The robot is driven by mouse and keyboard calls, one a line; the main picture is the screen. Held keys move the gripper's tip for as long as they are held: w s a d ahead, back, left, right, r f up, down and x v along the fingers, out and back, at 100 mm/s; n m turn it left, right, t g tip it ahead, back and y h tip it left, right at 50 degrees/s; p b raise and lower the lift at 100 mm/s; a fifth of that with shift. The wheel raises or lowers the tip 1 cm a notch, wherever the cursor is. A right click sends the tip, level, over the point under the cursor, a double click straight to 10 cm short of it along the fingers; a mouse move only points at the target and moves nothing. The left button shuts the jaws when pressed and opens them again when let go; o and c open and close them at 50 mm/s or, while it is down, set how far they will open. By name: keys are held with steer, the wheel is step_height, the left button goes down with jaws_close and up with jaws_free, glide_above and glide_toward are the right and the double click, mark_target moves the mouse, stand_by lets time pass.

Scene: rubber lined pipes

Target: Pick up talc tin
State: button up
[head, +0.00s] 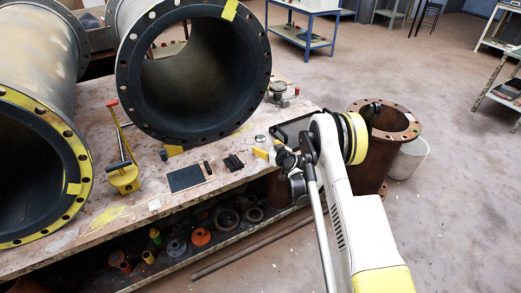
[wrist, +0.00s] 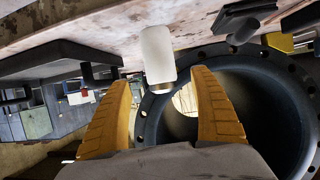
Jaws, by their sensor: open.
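A plain white cylinder with a silver end, which looks like the talc tin (wrist: 158,52), stands on the bench in the wrist view, where the scene appears upside down. My gripper (wrist: 161,78) is open, its yellow fingers pointing towards the tin, one on each side in the picture. The silver end shows between the fingertips; I cannot tell whether they touch it. In the head view, my gripper (head: 267,153) is low over the bench's right part. A small grey round top (head: 260,138) just behind it is probably the tin, its lower body hidden.
A large rubber-lined pipe (head: 128,75) lies behind the gripper on the bench (head: 100,200). A dark block (head: 233,161) and a dark slate (head: 186,178) lie to the left. A dark tray (head: 282,132) is close on the right. A rusty flanged pipe (head: 367,160) stands beyond the bench.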

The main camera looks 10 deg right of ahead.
mark_target(263, 145)
steer(key=b+x, duration=0.3)
steer(key=x, duration=0.3)
steer(key=shift+w+a, duration=0.1)
steer(key=shift+w, duration=0.1)
steer(key=c, duration=1.4)
